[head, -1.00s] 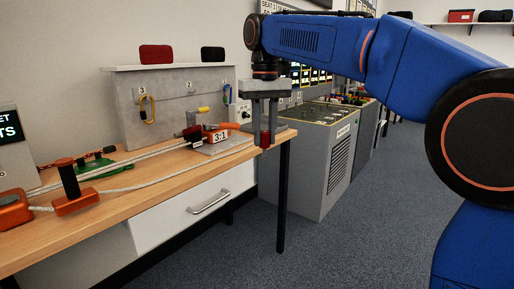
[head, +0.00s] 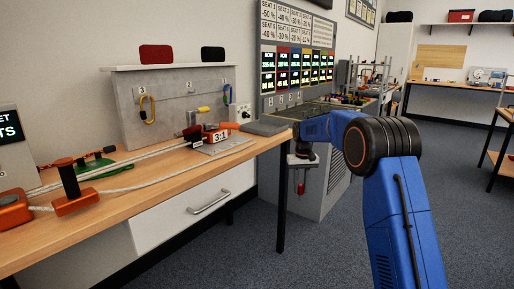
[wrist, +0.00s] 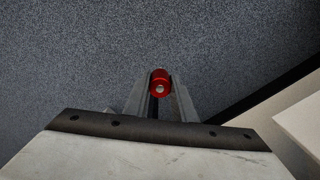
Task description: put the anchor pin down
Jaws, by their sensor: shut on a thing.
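My gripper (head: 300,172) points down beside the right end of the wooden bench, over open floor. It is shut on the anchor pin, a small red piece (head: 300,188) hanging below the fingers. In the wrist view the anchor pin (wrist: 160,77) shows as a red round end with a pale centre, between the two grey fingers of my gripper (wrist: 160,100). The carpet lies well below it. The rest of the pin is hidden by the fingers.
A grey console (head: 310,203) stands behind my gripper. Blue-grey carpet (head: 270,262) is clear in front.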

